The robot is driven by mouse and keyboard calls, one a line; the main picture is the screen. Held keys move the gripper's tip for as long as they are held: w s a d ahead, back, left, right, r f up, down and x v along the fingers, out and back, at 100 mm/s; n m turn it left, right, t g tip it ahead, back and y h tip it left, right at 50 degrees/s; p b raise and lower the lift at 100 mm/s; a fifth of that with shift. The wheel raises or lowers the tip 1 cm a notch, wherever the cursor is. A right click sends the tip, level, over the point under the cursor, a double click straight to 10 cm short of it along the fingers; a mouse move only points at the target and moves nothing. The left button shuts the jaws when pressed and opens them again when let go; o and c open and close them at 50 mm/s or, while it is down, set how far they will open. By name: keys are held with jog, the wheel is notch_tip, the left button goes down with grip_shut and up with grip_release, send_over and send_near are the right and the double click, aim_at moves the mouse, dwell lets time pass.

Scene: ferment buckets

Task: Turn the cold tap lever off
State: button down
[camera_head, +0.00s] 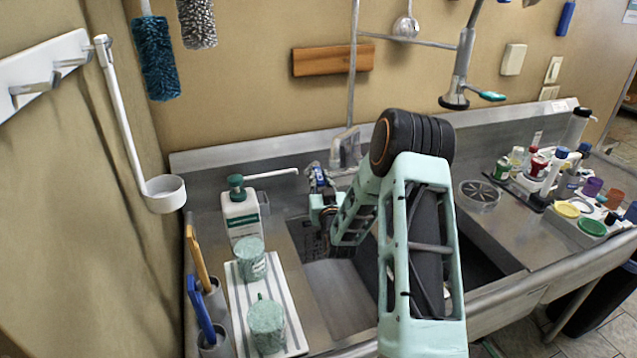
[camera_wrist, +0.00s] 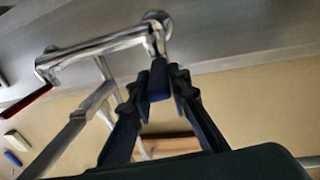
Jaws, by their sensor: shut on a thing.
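The cold tap lever (camera_wrist: 158,82) is a short blue handle at the right end of the chrome tap body (camera_wrist: 95,50) in the wrist view. My gripper (camera_wrist: 159,76) is shut on it, with one dark finger on each side. The red lever (camera_wrist: 24,106) is at the far left of the wrist view, apart from my gripper. In the head view my gripper (camera_head: 318,175) is at the tap on the back wall of the sink. There the blue lever is too small to make out clearly, and my arm covers part of the tap (camera_head: 346,147).
A clear round dish (camera_head: 480,193) and several bottles and caps sit on the right counter. A spray hose head (camera_head: 455,98) hangs above. A wooden bar (camera_head: 332,60) is on the wall.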

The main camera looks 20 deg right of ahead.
jog(key=shift+d+r+n+y+b, duration=0.1)
jog(key=shift+d+n+y+b, duration=0.4)
jog(key=shift+y+b, duration=0.4)
jog(key=shift+d+r+n+y+b, duration=0.1)
jog(key=shift+d+n+y+b, duration=0.2)
jog(key=shift+n+y+b, duration=0.6)
jog(key=c, duration=1.8)
grip_release()
jog(key=shift+f, duration=0.1)
jog(key=shift+s, duration=0.1)
jog(key=s, duration=1.2)
jog(key=shift+d+m, duration=0.1)
jog(key=shift+m, duration=0.2)
